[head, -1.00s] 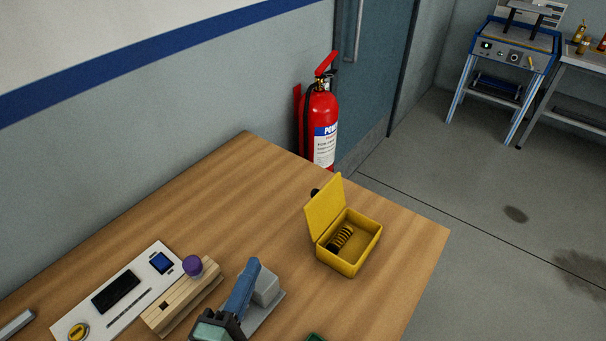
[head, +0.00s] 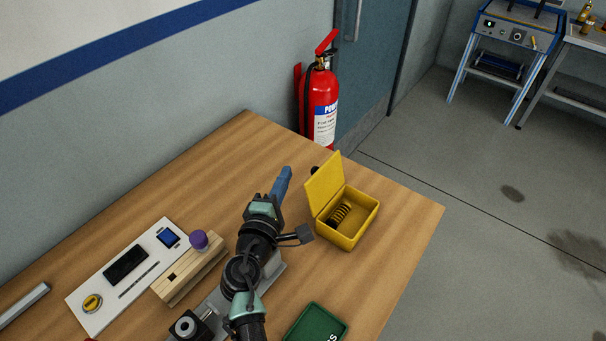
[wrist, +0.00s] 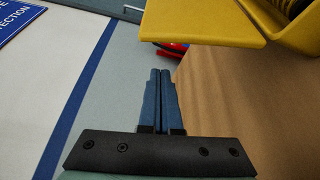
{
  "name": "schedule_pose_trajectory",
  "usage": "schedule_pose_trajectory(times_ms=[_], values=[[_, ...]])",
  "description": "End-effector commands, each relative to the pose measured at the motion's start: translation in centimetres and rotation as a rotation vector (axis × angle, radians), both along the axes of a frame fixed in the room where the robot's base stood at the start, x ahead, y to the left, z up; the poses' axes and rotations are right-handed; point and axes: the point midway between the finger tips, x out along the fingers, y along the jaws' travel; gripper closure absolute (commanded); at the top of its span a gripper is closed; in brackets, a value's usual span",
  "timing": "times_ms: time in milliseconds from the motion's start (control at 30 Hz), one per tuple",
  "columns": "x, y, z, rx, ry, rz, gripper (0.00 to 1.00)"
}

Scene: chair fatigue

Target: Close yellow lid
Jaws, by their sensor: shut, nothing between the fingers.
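The yellow box (head: 350,233) stands on the wooden table near its right edge. Its yellow lid (head: 323,184) is open, hinged up on the left side of the box and leaning back. A dark coiled spring (head: 340,214) lies inside. My gripper (head: 286,170) is to the left of the lid, apart from it, with its blue fingers together and empty. In the wrist view the fingers (wrist: 160,75) are pressed side by side, and the lid (wrist: 200,22) shows above and to the right of them.
A wooden block with a purple knob (head: 199,239) and a white panel (head: 125,265) lie left of my arm. A green box (head: 314,325) is at the front. A red fire extinguisher (head: 320,105) stands behind the table. The table behind the gripper is clear.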

Motion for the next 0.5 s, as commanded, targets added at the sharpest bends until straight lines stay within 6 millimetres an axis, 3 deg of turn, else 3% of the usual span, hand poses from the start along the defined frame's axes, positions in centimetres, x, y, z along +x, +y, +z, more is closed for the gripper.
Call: schedule_pose_trajectory(times_ms=[167,300,500], values=[[2.5,-0.7,-0.1,-0.001,-0.001,-0.001,1.0],[1.0,-2.6,0.5,0.001,0.003,-0.002,1.0],[0.2,-3.7,0.7,0.0,0.001,0.0,1.0]])
